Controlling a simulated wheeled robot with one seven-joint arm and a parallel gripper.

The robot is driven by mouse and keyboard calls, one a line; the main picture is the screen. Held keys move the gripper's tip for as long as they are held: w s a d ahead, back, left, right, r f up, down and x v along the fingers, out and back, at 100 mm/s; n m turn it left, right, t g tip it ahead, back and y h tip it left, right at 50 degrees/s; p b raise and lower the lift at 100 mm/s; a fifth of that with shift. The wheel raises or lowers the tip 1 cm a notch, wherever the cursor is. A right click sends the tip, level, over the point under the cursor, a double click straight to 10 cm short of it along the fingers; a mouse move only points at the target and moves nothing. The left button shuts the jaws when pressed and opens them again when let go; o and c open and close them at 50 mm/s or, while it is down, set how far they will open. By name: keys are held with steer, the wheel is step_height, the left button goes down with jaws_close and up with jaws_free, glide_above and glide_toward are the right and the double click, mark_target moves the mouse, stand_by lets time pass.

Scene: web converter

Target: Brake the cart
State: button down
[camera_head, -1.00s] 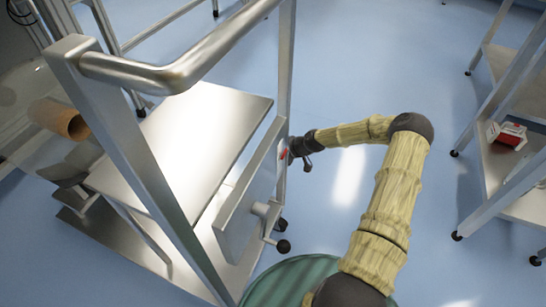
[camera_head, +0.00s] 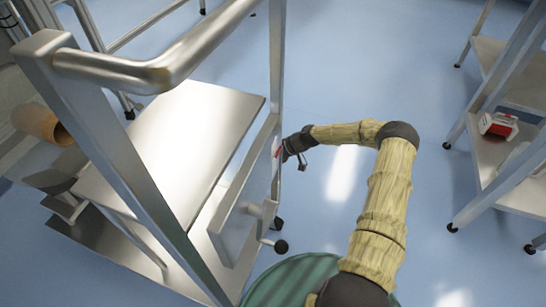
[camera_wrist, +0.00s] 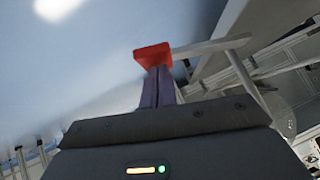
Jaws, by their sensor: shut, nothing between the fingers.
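The cart is a steel trolley with a push handle (camera_head: 130,68), a flat shelf (camera_head: 170,135) and an upright side panel (camera_head: 240,200). A small red piece (camera_head: 277,150) shows at the panel's far edge, beside a frame post. In the wrist view a red block (camera_wrist: 152,54) sits right at my fingertips, with a grey bar running off to the right behind it. My gripper (camera_head: 284,152) is shut, its dark fingers (camera_wrist: 157,85) together and pointing at the red block. I cannot tell whether they touch it.
A crank with a black knob (camera_head: 280,246) sticks out from the panel's near end. A brown roll (camera_head: 42,122) lies at the left. A rack (camera_head: 490,150) with a red and white box (camera_head: 498,125) stands at the right. The blue floor between is clear.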

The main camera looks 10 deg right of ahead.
step_height(320, 180, down, 2)
steer(key=shift+f+m+g+y+b, duration=0.1)
steer(key=shift+m+g+y+b, duration=0.2)
steer(key=shift+g, duration=0.2)
steer(key=shift+s+a+f, duration=0.1)
steer(key=shift+s+f, duration=0.05)
steer(key=shift+f, duration=0.55)
steer(key=shift+s+a+f, duration=0.1)
steer(key=shift+s+f, duration=0.05)
steer(key=shift+f, duration=0.55)
steer(key=shift+s+a+f, duration=0.1)
steer(key=shift+s+f, duration=0.05)
steer(key=shift+f, duration=0.05)
steer(key=shift+s+f, duration=0.1)
steer(key=shift+f, duration=0.05)
steer(key=p+v, duration=0.7)
steer(key=v, duration=1)
steer(key=shift+d+r, duration=0.25)
steer(key=shift+r, duration=0.1)
